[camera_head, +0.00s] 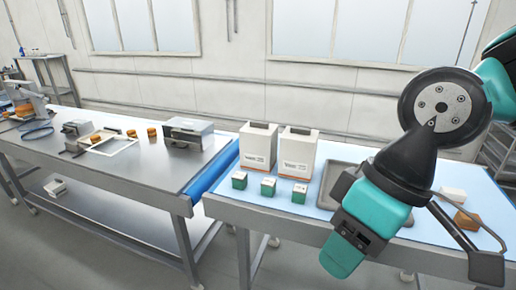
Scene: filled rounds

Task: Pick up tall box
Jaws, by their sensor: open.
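Two tall white boxes stand upright side by side on the blue-topped table, the left tall box (257,148) and the right tall box (295,153). Both have dark strips on top and printed labels with an orange line on the front. They look alike, and I cannot tell which one the task means. My teal and black arm reaches in from the right, apart from both boxes. Neither box is held.
Three small green boxes with white tops (268,187) stand in front of the tall boxes. A grey tray (328,180) is partly hidden behind my arm. A steel table (140,172) on the left holds machines and buns. An orange-brown block (467,220) lies at the right.

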